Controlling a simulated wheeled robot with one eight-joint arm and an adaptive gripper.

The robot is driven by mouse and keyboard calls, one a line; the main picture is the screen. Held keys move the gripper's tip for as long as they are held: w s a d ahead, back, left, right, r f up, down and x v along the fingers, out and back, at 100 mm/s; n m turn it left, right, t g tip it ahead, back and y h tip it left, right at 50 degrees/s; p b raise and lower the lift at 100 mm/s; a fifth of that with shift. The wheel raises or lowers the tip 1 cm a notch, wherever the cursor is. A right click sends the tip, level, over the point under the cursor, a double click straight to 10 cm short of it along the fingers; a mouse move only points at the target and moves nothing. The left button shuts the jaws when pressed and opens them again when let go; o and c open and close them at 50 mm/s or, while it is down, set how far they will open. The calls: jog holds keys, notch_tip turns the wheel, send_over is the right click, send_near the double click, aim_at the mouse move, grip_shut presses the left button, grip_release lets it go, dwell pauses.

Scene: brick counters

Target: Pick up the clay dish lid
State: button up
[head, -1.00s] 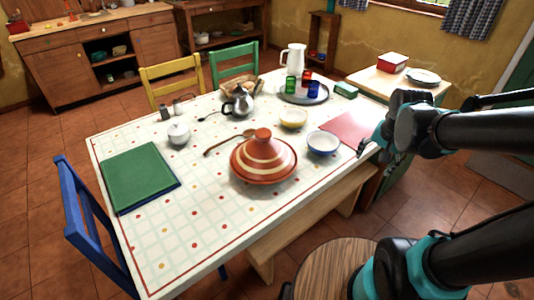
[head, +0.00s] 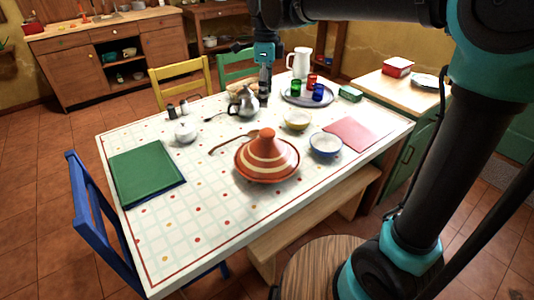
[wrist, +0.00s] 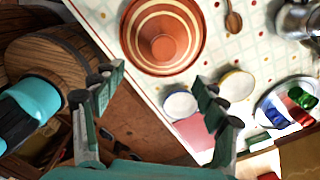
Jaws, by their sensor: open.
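The clay dish lid (head: 266,153) is a terracotta cone with cream bands and a knob on top. It sits on its shallow clay dish on the table, right of the table's middle. In the wrist view the lid (wrist: 163,36) shows from above near the top edge, clear of the fingers. My gripper (head: 264,98) hangs pointing down, appearing behind and above the lid in the head view, close to the metal teapot in the picture. In the wrist view my gripper (wrist: 158,82) has its two fingers wide apart with nothing between them.
A wooden spoon (head: 230,143) lies left behind the lid. A blue bowl (head: 325,146) and a yellow bowl (head: 297,121) stand to its right. The metal teapot (head: 243,102) and a tray (head: 308,97) with coloured cups are farther back.

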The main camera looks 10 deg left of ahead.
send_over(267, 132)
jog(key=f, duration=1)
jog(key=shift+s, duration=0.35)
jog(key=shift+w+f, duration=0.2)
jog(key=shift+f, duration=1.15)
jog(key=shift+w+f, duration=0.2)
jog(key=shift+f, duration=1.1)
grip_shut()
